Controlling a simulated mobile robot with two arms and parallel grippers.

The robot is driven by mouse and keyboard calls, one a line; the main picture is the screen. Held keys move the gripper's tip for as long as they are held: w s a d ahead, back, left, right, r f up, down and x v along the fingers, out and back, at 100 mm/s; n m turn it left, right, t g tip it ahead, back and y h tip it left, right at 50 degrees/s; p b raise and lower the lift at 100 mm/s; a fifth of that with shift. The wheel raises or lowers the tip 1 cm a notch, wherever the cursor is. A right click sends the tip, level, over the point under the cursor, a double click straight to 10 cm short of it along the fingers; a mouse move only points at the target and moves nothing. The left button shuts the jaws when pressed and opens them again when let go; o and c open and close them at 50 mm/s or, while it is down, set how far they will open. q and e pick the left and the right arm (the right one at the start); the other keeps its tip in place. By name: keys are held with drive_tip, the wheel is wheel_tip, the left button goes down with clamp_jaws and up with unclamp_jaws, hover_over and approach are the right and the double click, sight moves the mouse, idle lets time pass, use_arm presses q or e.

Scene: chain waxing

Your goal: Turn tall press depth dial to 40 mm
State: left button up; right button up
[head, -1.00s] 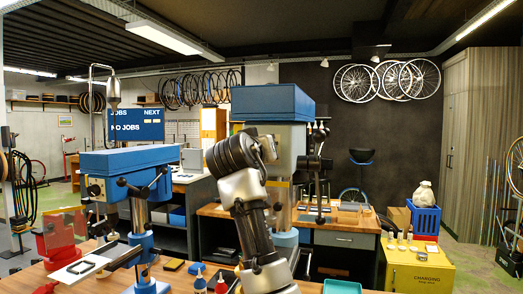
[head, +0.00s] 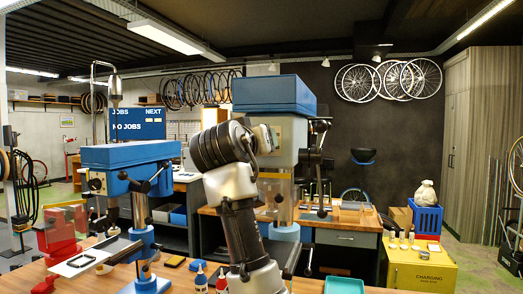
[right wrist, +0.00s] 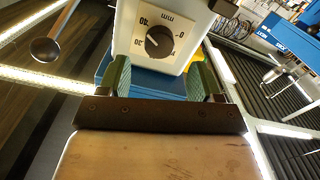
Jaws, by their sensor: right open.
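The tall press (head: 272,95) has a blue head and a pale front housing, and stands right of centre in the head view. Its depth dial (right wrist: 160,42) is a dark round knob on a white plate marked in mm, seen upside down in the right wrist view. The numbers 40, 30 and 0 show around it; I cannot tell the exact setting. My right gripper (right wrist: 158,78) is open and empty, with green pads apart below the dial in the picture, not closed on it. In the head view my right arm hides the dial. My left gripper is not in view.
A shorter blue press (head: 130,156) stands at the left, its levers sticking out to the right. Bottles (head: 201,279) and a teal tray (head: 343,286) are on the front bench. A yellow cabinet (head: 420,272) stands at the right.

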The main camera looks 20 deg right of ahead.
drive_tip(key=b+v, duration=0.1)
drive_tip(key=v, duration=0.4)
drive_tip(key=shift+s+a+b, duration=0.25)
drive_tip(key=shift+s+b, duration=0.05)
drive_tip(key=shift+b, duration=0.05)
